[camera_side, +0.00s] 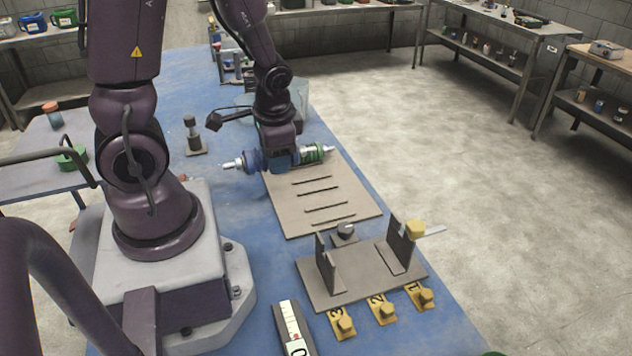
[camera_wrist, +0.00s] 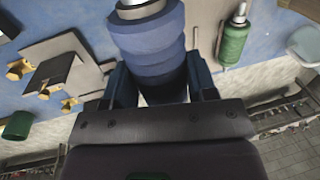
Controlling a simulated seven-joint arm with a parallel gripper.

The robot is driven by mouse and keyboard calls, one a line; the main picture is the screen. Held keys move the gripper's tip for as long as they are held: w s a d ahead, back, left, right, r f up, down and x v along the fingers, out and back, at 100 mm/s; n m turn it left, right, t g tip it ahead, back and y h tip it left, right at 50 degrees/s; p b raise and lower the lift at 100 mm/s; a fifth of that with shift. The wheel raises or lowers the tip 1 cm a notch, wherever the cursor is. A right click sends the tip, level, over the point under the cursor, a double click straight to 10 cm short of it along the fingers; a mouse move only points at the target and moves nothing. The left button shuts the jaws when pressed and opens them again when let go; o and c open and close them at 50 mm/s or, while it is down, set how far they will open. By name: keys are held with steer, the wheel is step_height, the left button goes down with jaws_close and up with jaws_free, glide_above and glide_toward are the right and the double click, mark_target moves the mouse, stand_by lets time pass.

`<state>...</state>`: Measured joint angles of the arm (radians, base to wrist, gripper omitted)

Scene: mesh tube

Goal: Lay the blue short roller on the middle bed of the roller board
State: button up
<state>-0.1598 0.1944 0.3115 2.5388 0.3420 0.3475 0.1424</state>
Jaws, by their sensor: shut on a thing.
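My gripper (camera_side: 282,160) is shut on a blue roller (camera_side: 251,161), whose blue, ribbed body (camera_wrist: 148,35) stands between my fingers (camera_wrist: 160,85) in the wrist view. Its pale metal tip points up there and left in the side view. In the side view a green part with a pale tip (camera_side: 313,153) lies in line on the gripper's other side; I cannot tell whether it joins the blue roller. The flat slotted plate (camera_side: 322,220), which seems to be the roller board, lies just nearer, with several dark slots across it. My gripper covers its far end.
A fixture with two upright plates (camera_side: 350,288) stands nearer, with yellow numbered knobs (camera_side: 383,310) before it. A dark post (camera_side: 192,130) stands left of my gripper. A clear bin (camera_side: 300,92) is behind. The wrist view shows a green cylinder (camera_wrist: 233,44) at right.

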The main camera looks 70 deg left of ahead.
steer(key=w+a+f, duration=0.5)
steer(key=w, duration=0.3)
glide_above(318, 183)
steer(key=d, duration=0.1)
steer(key=f, duration=0.4)
steer(key=shift+s+f, duration=0.15)
steer(key=shift+s, duration=0.1)
steer(key=shift+w+a+f, duration=0.1)
steer(key=shift+w+f, duration=0.1)
steer(key=shift+f, duration=1.55)
steer(key=shift+f, duration=0.15)
steer(key=o, duration=1.1)
steer(key=shift+c, duration=0.2)
